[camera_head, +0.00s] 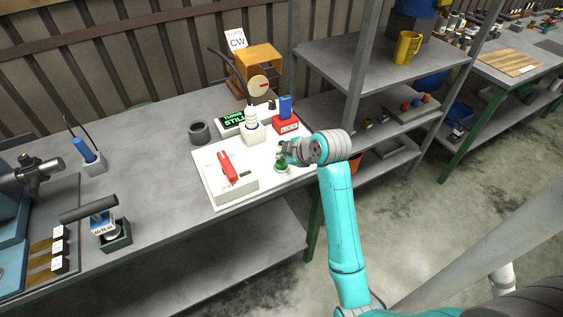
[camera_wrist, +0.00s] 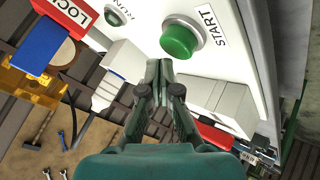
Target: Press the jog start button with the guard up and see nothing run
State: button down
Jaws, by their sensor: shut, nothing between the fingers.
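The green start button (camera_head: 282,167) sits on the right part of the white control panel (camera_head: 212,172). In the wrist view the round green button (camera_wrist: 180,39) stands out from the panel beside its START label (camera_wrist: 208,27). My gripper (camera_head: 286,152) is shut and empty, close to the button; its fingertips (camera_wrist: 160,66) show just short of it in the wrist view, and I cannot tell whether they touch. An orange guard-like hood (camera_head: 258,58) stands at the back; I cannot tell for certain that it is raised. The display (camera_head: 233,119) reads STILL in green.
A red switch handle (camera_head: 227,165) rises from the panel. A red LOCK block (camera_head: 286,124) with a blue part stands behind the button. A grey cup (camera_head: 200,132) is to the left. The shelf post (camera_head: 356,75) is close on the right.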

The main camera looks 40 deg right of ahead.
aim_at(283, 164)
jog(key=shift+f, duration=0.3)
jog(key=shift+f, duration=0.9)
dwell(1.1)
jog(key=shift+r, duration=0.15)
dwell(0.3)
jog(key=shift+r, duration=1.2)
jog(key=shift+r, duration=2.5)
jog(key=shift+s, duration=0.1)
